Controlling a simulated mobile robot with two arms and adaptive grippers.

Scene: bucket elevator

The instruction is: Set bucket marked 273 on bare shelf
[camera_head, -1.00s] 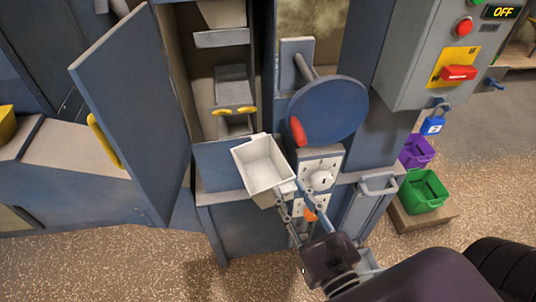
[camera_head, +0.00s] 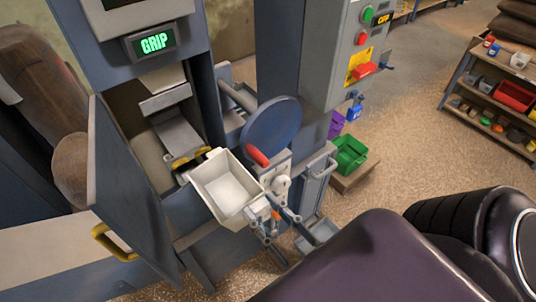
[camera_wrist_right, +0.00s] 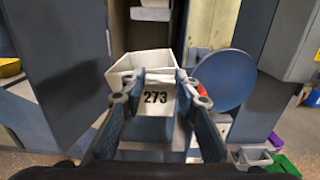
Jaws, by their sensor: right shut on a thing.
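The white bucket (camera_head: 228,187) is open-topped and looks empty. In the right wrist view the bucket (camera_wrist_right: 155,110) shows 273 on the wall facing me. My right gripper (camera_head: 272,212) is shut on its near wall and holds it up in front of the open cabinet. In the right wrist view the gripper's fingertips (camera_wrist_right: 155,88) lie at the bucket's rim. A grey shelf (camera_head: 177,133) with yellow clips at its front edge shows inside the cabinet, bare where visible. The bucket's far corner overlaps the clips in the head view; I cannot tell if they touch. My left gripper is out of view.
The open cabinet door (camera_head: 127,195) stands at the left. A round blue disc (camera_head: 272,124) with a red handle is close on the right. A green display (camera_head: 154,43) reads GRIP. Green bin (camera_head: 350,154) and stocked shelves (camera_head: 500,85) are farther right.

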